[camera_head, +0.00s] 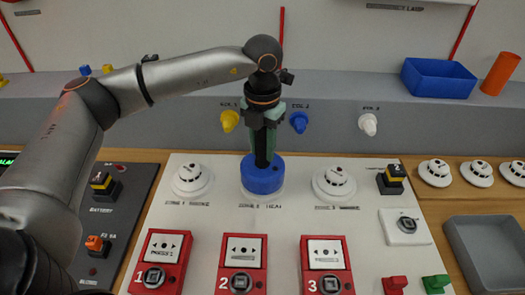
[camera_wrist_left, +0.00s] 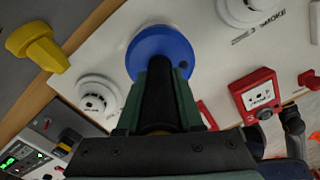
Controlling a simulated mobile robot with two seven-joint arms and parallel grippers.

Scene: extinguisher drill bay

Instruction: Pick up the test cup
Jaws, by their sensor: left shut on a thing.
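The test cup is a blue round cup (camera_head: 263,178) with a black upright handle. In the head view it sits mouth down over the middle detector place, labelled as zone 2 heat, and hides most of what is there. A pale rim shows just below it; I cannot tell whether they touch. My left gripper (camera_head: 263,142) points down and is shut on the cup's black handle. In the left wrist view the blue cup (camera_wrist_left: 158,50) lies beyond the green fingers of the gripper (camera_wrist_left: 158,100), with the handle between them. My right gripper is not seen.
White detectors (camera_head: 192,181) (camera_head: 334,184) flank the cup on the white panel (camera_head: 215,217). Several red call points (camera_head: 242,264) line its front. A blue bin (camera_head: 438,78) and an orange cylinder (camera_head: 500,73) stand on the back ledge. A grey tray (camera_head: 455,238) lies at the right.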

